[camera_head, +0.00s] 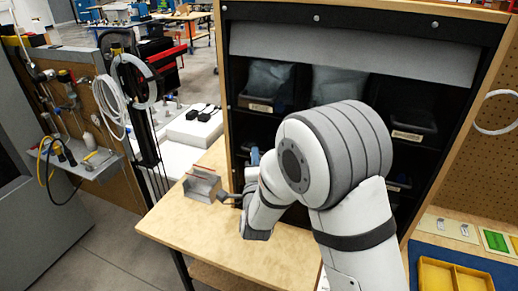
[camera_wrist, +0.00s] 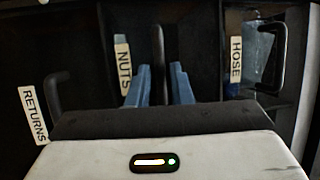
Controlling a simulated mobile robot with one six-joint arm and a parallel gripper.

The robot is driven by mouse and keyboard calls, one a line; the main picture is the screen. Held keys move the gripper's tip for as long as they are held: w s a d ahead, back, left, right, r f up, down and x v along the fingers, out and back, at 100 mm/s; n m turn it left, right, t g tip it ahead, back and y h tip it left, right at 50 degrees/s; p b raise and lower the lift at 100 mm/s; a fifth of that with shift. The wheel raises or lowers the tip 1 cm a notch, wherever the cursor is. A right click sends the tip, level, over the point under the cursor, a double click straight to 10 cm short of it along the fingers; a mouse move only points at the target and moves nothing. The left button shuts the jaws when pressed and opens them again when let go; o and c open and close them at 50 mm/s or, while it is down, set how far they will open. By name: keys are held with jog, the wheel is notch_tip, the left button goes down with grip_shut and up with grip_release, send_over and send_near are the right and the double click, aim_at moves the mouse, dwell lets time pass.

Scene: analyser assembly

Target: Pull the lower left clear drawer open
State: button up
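In the wrist view, dark drawer fronts carry sideways labels reading RETURNS (camera_wrist: 33,115), NUTS (camera_wrist: 124,70) and HOSE (camera_wrist: 236,53). The blue fingers of my gripper (camera_wrist: 160,75) stand apart beside the NUTS label. A dark upright bar, apparently a handle (camera_wrist: 158,50), shows between them with a small gap on the right. I cannot tell whether they touch it. In the head view, my gripper (camera_head: 254,157) is mostly hidden behind my wrist, at the cabinet's lower left. My arm hides most lower drawers. I cannot tell which front is the lower left clear drawer.
The dark cabinet (camera_head: 238,45) holds several bins, with an upper bin (camera_head: 265,103) at left and another (camera_head: 412,131) at right. A grey box (camera_head: 203,185) sits on the wooden table (camera_head: 178,222). A yellow tray (camera_head: 436,275) lies at the lower right.

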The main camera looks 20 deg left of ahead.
jog(key=shift+p+x, duration=0.35)
jog(key=shift+x, duration=1.15)
jog(key=shift+c, duration=0.3)
grip_shut()
